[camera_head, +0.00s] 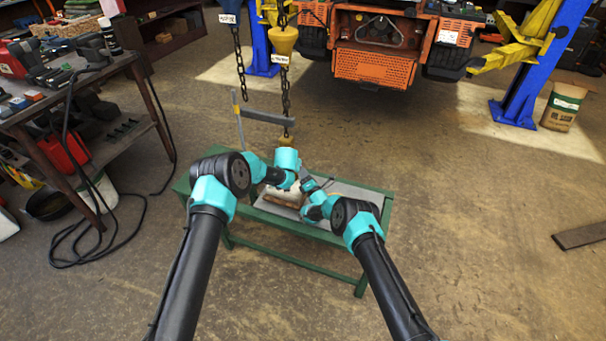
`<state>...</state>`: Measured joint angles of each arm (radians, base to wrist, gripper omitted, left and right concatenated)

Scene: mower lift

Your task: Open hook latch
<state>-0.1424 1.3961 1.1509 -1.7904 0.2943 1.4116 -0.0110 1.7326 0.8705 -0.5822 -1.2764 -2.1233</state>
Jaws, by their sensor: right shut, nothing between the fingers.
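A chain (286,100) hangs from a yellow block (283,42) down to a small yellow fitting (286,140), which looks like the top of the hook. The rest of the hook and its latch are hidden behind my left wrist. My left arm reaches in from the left, and its turquoise wrist is just below the fitting. Its fingers cannot be made out. My right gripper (304,174) is small in view, shut and empty, just right of my left wrist and below the chain's end.
A green-framed bench (375,192) stands under both arms, with a pale object (284,196) on it. A second chain (240,65) and a grey bar (267,117) are close by. An orange mower (385,66) stands behind, between blue lift posts. The floor at right is mostly clear.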

